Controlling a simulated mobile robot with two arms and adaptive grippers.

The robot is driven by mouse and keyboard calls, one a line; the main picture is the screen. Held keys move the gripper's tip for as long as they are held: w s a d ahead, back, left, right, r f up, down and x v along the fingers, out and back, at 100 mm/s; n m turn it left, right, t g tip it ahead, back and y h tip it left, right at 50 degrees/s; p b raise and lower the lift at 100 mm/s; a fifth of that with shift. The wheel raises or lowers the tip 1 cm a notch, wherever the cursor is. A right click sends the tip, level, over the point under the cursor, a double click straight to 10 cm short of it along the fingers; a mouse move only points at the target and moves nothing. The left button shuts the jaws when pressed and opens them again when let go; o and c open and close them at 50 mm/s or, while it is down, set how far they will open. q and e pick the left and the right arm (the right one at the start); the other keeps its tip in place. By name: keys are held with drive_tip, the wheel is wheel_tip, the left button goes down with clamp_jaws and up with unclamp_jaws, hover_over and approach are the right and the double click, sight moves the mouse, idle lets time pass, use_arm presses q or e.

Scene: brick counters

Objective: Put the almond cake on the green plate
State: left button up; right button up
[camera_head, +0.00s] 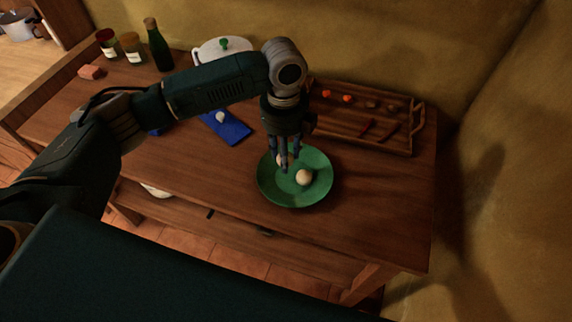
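The green plate (271,187) lies on the wooden counter, right of the middle. A small round pale cake (304,177) rests on it; I cannot tell for sure whether this is the almond cake. A second pale round piece (280,159) shows in part behind my fingers, over the plate's left half. My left gripper (285,167) points down over the plate, its fingers close together. The fingers hide much of the second piece, so I cannot tell whether they grip it. My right gripper is out of view.
A wooden tray (414,128) with small orange and dark items stands behind the plate. A blue mat (236,133) bears a white round item (220,116). A white lidded pot (208,54), a green bottle (157,46) and jars stand at the back.

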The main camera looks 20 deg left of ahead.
sight(285, 176)
use_arm(q)
drive_tip(key=shift+f, duration=0.9)
wheel_tip(285, 176, down, 4)
drive_tip(key=shift+f+p, duration=0.1)
drive_tip(key=shift+p, duration=0.35)
drive_tip(key=shift+f, duration=0.1)
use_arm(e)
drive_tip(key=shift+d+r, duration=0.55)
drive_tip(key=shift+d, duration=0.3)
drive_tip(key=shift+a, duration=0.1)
use_arm(q)
drive_tip(key=o, duration=0.5)
drive_tip(key=shift+f, duration=0.1)
drive_tip(key=shift+o, duration=0.8)
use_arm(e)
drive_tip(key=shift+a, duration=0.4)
use_arm(q)
wheel_tip(285, 176, up, 11)
drive_tip(key=b, duration=0.2)
drive_tip(key=shift+w+b, duration=0.1)
drive_tip(key=shift+b, duration=0.25)
drive_tip(key=shift+r, duration=0.65)
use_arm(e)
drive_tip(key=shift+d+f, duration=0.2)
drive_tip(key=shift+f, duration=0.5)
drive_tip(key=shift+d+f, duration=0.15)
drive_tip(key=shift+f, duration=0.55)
